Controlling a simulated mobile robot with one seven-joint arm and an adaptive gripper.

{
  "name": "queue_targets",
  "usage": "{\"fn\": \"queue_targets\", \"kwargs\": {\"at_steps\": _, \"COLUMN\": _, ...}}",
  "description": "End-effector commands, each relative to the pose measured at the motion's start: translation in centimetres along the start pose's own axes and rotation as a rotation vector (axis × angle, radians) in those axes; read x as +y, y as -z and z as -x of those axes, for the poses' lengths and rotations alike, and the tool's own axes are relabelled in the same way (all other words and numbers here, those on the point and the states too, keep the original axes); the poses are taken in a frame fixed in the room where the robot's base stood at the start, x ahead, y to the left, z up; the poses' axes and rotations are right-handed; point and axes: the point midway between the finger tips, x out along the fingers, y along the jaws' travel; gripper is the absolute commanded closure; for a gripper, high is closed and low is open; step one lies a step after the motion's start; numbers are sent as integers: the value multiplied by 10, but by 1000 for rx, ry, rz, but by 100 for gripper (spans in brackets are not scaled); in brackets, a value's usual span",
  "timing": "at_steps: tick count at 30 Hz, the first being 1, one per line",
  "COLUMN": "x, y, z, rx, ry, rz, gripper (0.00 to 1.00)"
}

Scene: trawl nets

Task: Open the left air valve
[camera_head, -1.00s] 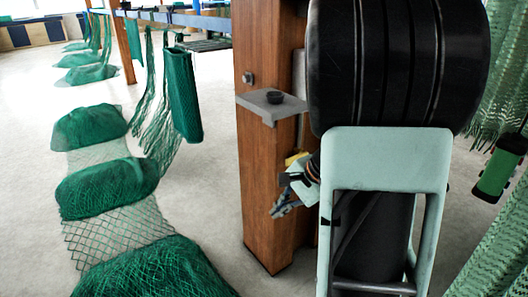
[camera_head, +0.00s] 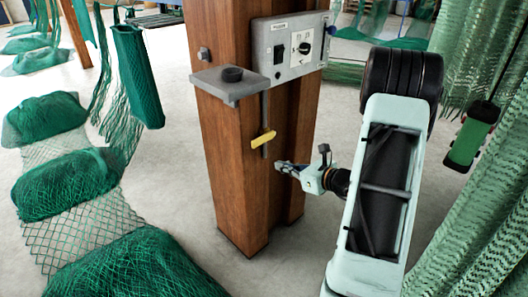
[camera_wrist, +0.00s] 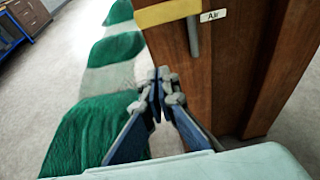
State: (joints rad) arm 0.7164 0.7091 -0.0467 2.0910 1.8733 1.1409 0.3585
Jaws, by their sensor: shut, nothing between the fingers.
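The air valve shows as a yellow lever (camera_head: 263,139) on a thin grey pipe, on the front face of the wooden post (camera_head: 240,190). In the wrist view the yellow lever (camera_wrist: 166,12) lies across the pipe at the top, beside a label reading "Air" (camera_wrist: 212,15). The lever is roughly crosswise to the pipe, slightly tilted. My gripper (camera_head: 281,166) is shut and empty, just below and to the right of the lever in the head view. In the wrist view my gripper (camera_wrist: 158,77) points at the post's left edge, below the lever, apart from it.
A grey control box (camera_head: 290,48) with a knob and switch is fixed to the post above the lever. A grey shelf (camera_head: 228,88) with a black puck juts out on the left. Green nets (camera_head: 75,183) lie on the floor at left; more hang at right.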

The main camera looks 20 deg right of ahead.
Motion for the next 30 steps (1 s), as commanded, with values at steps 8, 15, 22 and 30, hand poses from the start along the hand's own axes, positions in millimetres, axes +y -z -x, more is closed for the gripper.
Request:
{"fn": "queue_targets", "kwargs": {"at_steps": 8, "x": 1, "y": 2, "z": -15, "rx": 2, "ry": -4, "rz": 4, "gripper": 100}}
{"fn": "queue_targets", "kwargs": {"at_steps": 15, "x": 2, "y": 3, "z": -64, "rx": 2, "ry": -5, "rz": 4, "gripper": 100}}
{"fn": "queue_targets", "kwargs": {"at_steps": 22, "x": 0, "y": -8, "z": -99, "rx": -1, "ry": 0, "rz": 7, "gripper": 100}}
{"fn": "queue_targets", "kwargs": {"at_steps": 30, "x": 1, "y": -34, "z": -88, "rx": 2, "ry": -1, "rz": 4, "gripper": 100}}
